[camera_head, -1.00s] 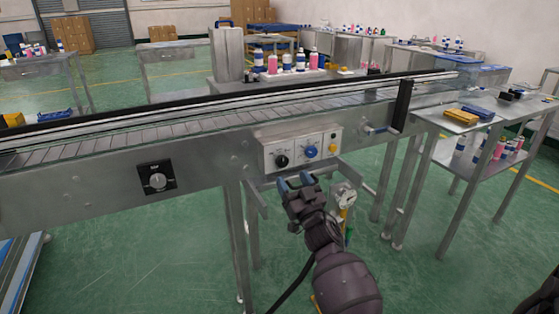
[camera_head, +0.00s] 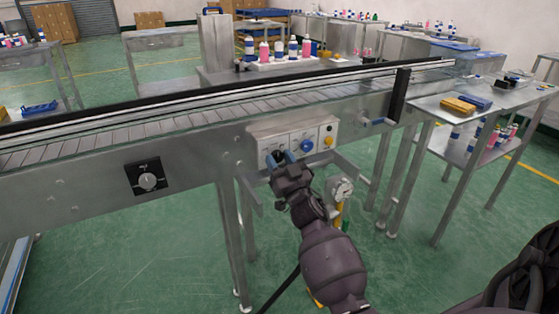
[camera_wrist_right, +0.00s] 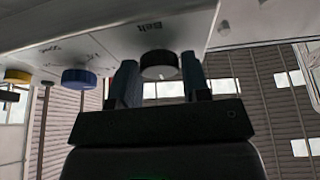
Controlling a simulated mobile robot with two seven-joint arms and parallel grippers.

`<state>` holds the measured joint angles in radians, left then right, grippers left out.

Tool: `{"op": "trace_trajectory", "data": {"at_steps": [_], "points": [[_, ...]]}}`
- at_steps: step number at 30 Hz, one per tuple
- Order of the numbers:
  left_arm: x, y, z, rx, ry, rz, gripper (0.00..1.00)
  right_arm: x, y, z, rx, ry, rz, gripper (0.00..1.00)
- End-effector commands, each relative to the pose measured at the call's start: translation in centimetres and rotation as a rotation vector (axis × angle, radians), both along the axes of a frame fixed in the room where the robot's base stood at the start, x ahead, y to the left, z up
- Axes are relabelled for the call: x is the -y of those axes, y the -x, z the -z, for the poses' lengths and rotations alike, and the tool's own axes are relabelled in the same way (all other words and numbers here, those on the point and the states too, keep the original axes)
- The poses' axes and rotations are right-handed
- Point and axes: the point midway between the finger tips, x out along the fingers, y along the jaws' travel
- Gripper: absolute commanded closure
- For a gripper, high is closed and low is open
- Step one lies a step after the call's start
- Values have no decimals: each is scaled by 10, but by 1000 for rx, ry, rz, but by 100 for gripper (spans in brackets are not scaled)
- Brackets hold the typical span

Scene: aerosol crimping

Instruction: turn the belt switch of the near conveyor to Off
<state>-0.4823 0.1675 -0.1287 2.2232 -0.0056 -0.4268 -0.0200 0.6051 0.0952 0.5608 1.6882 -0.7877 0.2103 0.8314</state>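The near conveyor (camera_head: 90,172) runs across the head view with a pale control panel (camera_head: 325,128) on its side. The black belt knob (camera_wrist_right: 158,65), labelled "Belt", shows in the right wrist view; in the head view my gripper largely hides it. My right gripper (camera_head: 281,158) is at the panel. My left gripper is not in view.
A silver dial (camera_head: 148,181) is farther left.

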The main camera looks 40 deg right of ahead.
Motion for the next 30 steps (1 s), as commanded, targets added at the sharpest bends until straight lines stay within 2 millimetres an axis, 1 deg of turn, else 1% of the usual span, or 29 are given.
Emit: {"op": "trace_trajectory", "data": {"at_steps": [1,5,6,11,17,23,30], "points": [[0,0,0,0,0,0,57,0,0,0,0,0,0,65],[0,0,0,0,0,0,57,0,0,0,0,0,0,84],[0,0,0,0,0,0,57,0,0,0,0,0,0,86],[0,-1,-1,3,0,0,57,0,0,0,-2,10,0,86],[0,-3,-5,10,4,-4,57,0,0,-1,-17,73,-1,86],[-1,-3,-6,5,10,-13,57,1,0,-3,-48,209,0,86],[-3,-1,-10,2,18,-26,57,2,0,-5,-97,421,0,86]]}}
